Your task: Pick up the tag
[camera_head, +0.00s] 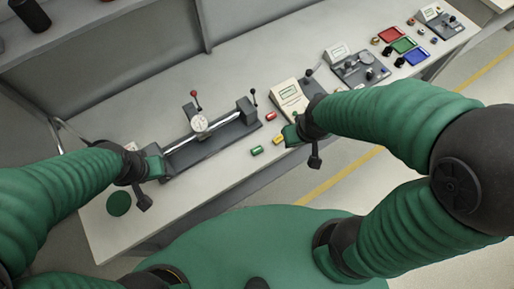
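Three small tags lie on the grey workbench (225,77): a red one (271,117), a yellow one (278,140) and a green one (257,151). Which of them the task means, I cannot tell. My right gripper (298,139) is over the bench just right of the yellow tag, close beside it; contact is unclear. My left gripper (151,180) is at the left end of the bench, beside a measuring fixture (210,140) and far from the tags. The fingers of both grippers are too small and hidden to read.
The fixture carries a round dial gauge (200,124) and red and black lever knobs. A cream device with a display (289,97) stands behind my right gripper. Red (391,35), green (403,46) and blue (414,57) trays sit farther right. A green disc (119,204) lies at the left front.

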